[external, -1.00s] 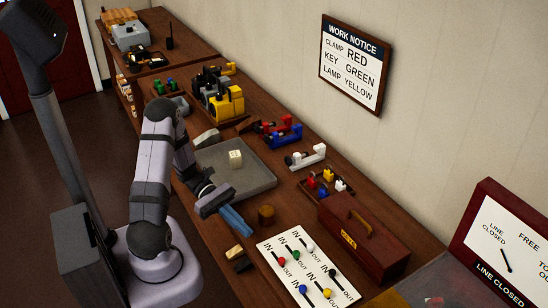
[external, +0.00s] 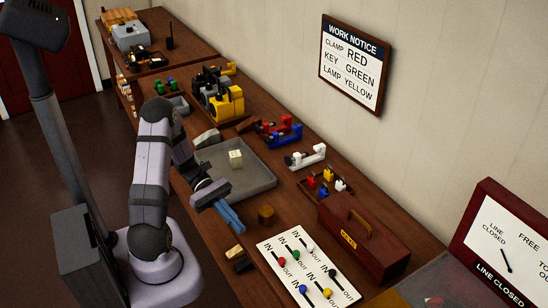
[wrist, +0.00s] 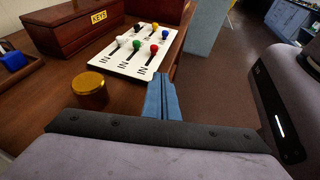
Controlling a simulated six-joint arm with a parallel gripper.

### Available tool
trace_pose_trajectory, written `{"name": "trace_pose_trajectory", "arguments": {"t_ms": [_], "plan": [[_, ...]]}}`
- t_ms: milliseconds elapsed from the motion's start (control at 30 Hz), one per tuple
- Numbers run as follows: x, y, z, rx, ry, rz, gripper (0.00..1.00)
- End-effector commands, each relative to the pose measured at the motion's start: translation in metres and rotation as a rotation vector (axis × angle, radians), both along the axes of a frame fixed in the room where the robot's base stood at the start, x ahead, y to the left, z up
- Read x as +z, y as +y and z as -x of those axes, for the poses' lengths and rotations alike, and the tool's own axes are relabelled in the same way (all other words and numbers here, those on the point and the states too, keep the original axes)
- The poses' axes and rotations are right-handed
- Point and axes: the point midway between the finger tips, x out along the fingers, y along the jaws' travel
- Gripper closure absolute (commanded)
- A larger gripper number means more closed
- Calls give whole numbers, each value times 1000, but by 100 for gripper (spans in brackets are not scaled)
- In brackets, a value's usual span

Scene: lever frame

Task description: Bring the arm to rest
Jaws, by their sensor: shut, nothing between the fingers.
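My gripper (external: 232,218) has blue fingers and hangs over the front edge of the bench, between the grey tray and the white lever panel. In the wrist view my gripper (wrist: 162,97) shows its two blue fingers pressed together with nothing between them. It touches nothing that I can see. My arm is bent, with its base in front of the bench.
A brass cylinder (external: 266,214) stands just right of the fingers. The white lever panel (external: 272,246) has several coloured knobs. The grey tray (external: 262,182) holds a pale cube (external: 235,158). A dark red key box (external: 372,240) stands behind the panel.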

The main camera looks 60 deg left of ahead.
Motion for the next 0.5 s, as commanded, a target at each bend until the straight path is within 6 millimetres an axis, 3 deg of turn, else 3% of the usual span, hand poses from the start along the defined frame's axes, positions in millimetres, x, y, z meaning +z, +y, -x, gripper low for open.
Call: {"name": "trace_pose_trajectory", "arguments": {"t_ms": [167,300,500], "plan": [[0,-34,17,-260,-34,-190,100],[-4,-55,39,-566,-121,-416,100],[-4,-62,56,-1018,-353,-739,100]]}}
